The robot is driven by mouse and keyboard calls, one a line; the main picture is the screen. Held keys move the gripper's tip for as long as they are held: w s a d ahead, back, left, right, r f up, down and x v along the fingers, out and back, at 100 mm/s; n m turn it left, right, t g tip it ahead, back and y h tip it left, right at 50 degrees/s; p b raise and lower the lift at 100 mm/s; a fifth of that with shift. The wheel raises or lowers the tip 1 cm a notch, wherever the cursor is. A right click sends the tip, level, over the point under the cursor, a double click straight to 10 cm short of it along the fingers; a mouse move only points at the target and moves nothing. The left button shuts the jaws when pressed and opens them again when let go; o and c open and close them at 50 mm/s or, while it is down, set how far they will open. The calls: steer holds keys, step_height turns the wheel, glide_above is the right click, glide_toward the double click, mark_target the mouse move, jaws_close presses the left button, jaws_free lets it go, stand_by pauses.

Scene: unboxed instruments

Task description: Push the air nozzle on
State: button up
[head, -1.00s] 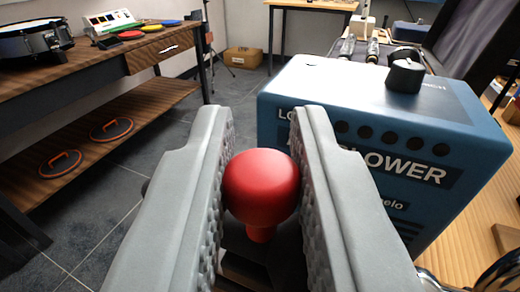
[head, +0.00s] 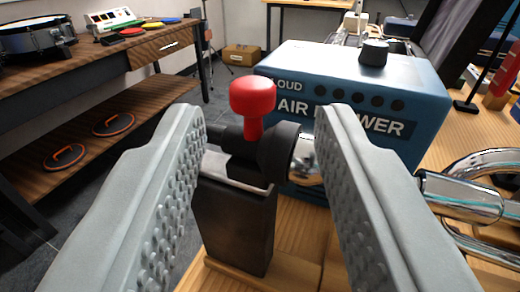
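A red rounded knob (head: 252,96) stands upright on a black nozzle-like body (head: 278,154), which I take to be the air nozzle. The body lies roughly level above a dark stand (head: 236,222). Its wide right end meets or lies close to a chrome pipe end (head: 307,160); my right finger hides part of this, and I cannot tell how far they are joined. My gripper (head: 261,120) is open, with one finger on each side of the knob. Clear gaps show between the knob and both fingers.
The blue air blower box (head: 405,92) with a black knob stands behind, on the wooden bench (head: 448,140). Chrome pipes (head: 458,195) curve at the right. A side table (head: 100,68) with a drum stands at the left, over open floor.

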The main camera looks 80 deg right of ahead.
steer(key=s+a, duration=0.1)
steer(key=a, duration=1.1)
steer(key=shift+s, duration=0.2)
steer(key=shift+a, duration=0.1)
steer(key=s+a+r+n+t+y, duration=0.15)
steer(key=s+r+n+y, duration=0.3)
steer(key=s, duration=0.75)
steer(key=s+r+n+t+y, duration=0.35)
steer(key=s+r+y, duration=0.2)
steer(key=s, duration=0.55)
steer(key=s+a+r+n+t+y, duration=0.2)
steer(key=s+a+n+t, duration=0.1)
steer(key=s, duration=0.9)
steer(key=s+a+r+n+t+y, duration=0.2)
steer(key=s+a+n+t+y, duration=0.1)
steer(key=s, duration=1)
steer(key=s+a+r+n+t+y, duration=0.2)
steer(key=s+a+t+y, duration=0.1)
steer(key=s, duration=1)
steer(key=shift+a+n+t, duration=0.3)
steer(key=shift+n+t, duration=0.1)
steer(key=shift+t, duration=0.4)
steer(key=shift+r, duration=0.1)
